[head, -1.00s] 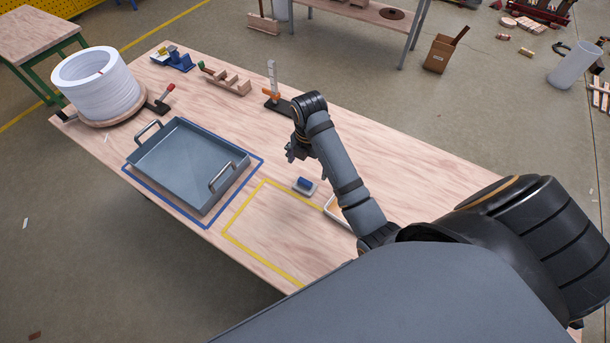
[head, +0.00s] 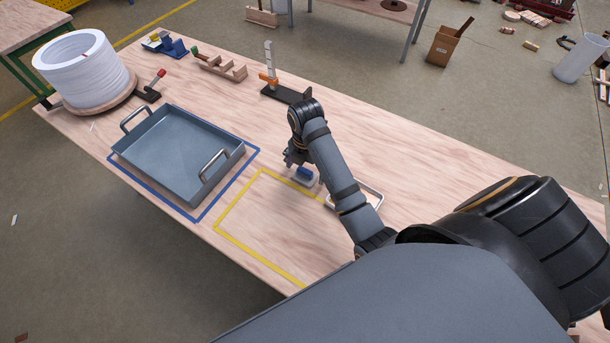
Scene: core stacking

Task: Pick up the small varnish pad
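The small varnish pad (head: 304,175), a blue grip on a pale base, lies on the wooden workbench (head: 390,140) at the far corner of the yellow outline. My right gripper (head: 298,165) is just above and beside the pad, pointing down, and partly overlaps it in the head view. The fingers are small and dark, and the wrist hides part of them. I cannot tell whether they touch the pad or how far apart they are. My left gripper is not in view.
A grey metal tray (head: 180,152) with two handles sits inside a blue outline. A tray with a metal handle (head: 371,190) is partly hidden behind my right forearm. A white coil (head: 82,70), a black stand (head: 285,93) and a wooden rack (head: 220,66) stand farther back. The yellow-outlined area (head: 262,215) is clear.

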